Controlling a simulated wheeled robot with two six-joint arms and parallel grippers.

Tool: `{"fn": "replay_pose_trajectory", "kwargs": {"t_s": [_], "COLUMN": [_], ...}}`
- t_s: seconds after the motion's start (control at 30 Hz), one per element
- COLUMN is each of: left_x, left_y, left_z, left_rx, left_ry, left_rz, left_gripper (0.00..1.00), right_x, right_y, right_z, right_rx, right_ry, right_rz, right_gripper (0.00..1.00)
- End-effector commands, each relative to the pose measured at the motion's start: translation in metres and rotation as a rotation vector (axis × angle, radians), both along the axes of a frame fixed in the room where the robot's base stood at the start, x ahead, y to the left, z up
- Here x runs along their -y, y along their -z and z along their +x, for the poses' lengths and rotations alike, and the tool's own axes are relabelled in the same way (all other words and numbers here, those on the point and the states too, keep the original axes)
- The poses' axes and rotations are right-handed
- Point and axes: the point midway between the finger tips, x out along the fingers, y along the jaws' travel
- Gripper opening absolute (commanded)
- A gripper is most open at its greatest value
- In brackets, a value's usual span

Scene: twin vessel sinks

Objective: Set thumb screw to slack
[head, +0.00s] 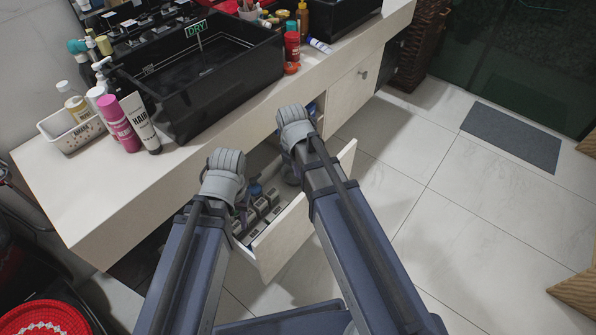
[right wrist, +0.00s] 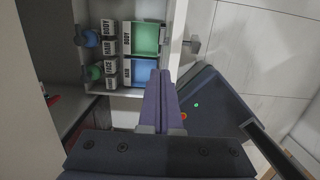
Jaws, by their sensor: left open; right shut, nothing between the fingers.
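The open drawer (head: 290,238) under the counter holds labelled holders. In the right wrist view a blue round knob-like part (right wrist: 90,38) and a green one (right wrist: 94,72) stand beside labels; I cannot tell which part, if any, is the thumb screw. A green panel (right wrist: 145,39) and a blue panel (right wrist: 139,71) lie nearer the drawer front. My right gripper (right wrist: 161,76) is shut and empty over the drawer, its tips near the blue panel. It also shows in the head view (head: 290,170). My left gripper (head: 240,208) is open at the drawer's left side, mostly hidden by its wrist.
The counter edge (head: 200,165) runs close above the drawer. A black vessel sink (head: 205,85), a white basket (head: 70,135) and several bottles stand on it. A closed cabinet door (head: 352,92) is to the right. The tiled floor (head: 450,220) at the right is mostly clear.

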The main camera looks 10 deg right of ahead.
Motion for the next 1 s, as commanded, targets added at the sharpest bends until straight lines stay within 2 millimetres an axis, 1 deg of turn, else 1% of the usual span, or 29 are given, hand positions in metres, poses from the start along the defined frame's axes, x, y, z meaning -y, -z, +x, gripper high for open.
{"fn": "replay_pose_trajectory", "kwargs": {"t_s": [0.03,0.1,0.37,0.5,0.7,1.0], "left_x": [0.000,0.000,0.000,0.000,-0.001,-0.001], "left_y": [0.015,0.025,0.062,0.074,0.079,0.078], "left_z": [0.000,0.000,0.000,0.000,0.000,0.000], "left_rx": [0.000,0.000,0.000,0.000,0.001,0.001], "left_ry": [0.000,0.000,0.000,0.000,0.001,0.001], "left_rz": [0.000,0.000,0.000,0.001,0.003,0.003], "left_gripper": [0.45,0.45,0.45,0.45,0.45,0.45], "right_x": [0.001,0.002,0.005,0.021,0.030,0.031], "right_y": [0.015,0.025,0.062,0.074,0.079,0.079], "right_z": [0.001,0.002,0.004,0.018,0.024,0.024], "right_rx": [0.000,0.000,0.000,0.000,0.001,-0.001], "right_ry": [0.001,0.001,0.001,0.004,0.001,0.000], "right_rz": [0.000,0.000,0.000,0.000,0.001,0.002], "right_gripper": [0.00,0.00,0.00,0.00,0.00,0.00]}}
